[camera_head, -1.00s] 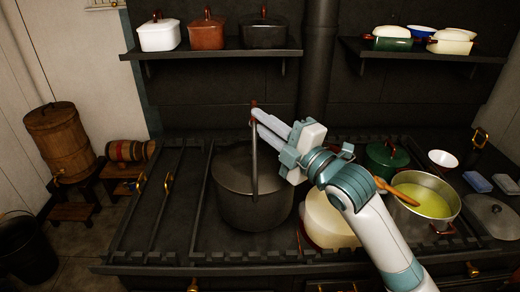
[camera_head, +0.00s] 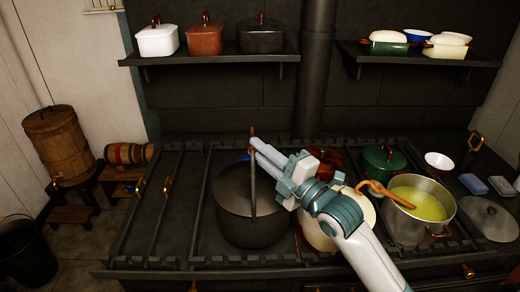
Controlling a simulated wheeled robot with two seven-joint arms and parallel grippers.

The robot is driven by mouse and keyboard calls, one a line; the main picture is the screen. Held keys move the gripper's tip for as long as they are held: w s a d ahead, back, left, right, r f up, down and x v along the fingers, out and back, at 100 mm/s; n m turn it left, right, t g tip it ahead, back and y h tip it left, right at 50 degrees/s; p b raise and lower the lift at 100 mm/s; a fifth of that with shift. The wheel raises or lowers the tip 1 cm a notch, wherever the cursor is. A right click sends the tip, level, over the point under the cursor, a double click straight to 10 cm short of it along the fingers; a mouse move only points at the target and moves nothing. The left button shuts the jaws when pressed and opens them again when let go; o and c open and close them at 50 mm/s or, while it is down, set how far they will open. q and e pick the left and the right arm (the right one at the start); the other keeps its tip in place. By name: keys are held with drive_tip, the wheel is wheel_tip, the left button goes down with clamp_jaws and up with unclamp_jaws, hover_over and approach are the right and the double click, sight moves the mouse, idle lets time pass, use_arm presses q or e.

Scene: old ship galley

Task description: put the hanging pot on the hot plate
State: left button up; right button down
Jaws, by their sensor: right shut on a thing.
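The hanging pot (camera_head: 250,215) is large, dark grey and upright, with a tall bail handle (camera_head: 253,190). It is at the middle of the black stove top (camera_head: 185,225). My right gripper (camera_head: 256,146) is shut on the upper part of the handle, just below its red-brown grip. The pot hides the stove surface beneath it, so I cannot tell whether its base touches the hot plate or hangs just above. My left gripper is not in view.
A cream pot (camera_head: 318,237) stands close right of the hanging pot, partly behind my arm. Further right are a green lidded pot (camera_head: 383,160) and a steel pot (camera_head: 408,222) of yellow-green liquid with a wooden spoon. The stove's left part is clear.

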sight(253, 187)
wheel_tip(253, 187, down, 3)
drive_tip(key=shift+f+p, duration=0.1)
drive_tip(key=shift+p, duration=0.4)
drive_tip(key=c, duration=2)
unclamp_jaws()
drive_tip(key=shift+f, duration=0.35)
drive_tip(key=shift+o, duration=1.3)
drive_tip(key=shift+s, duration=0.1)
drive_tip(key=shift+r, duration=0.1)
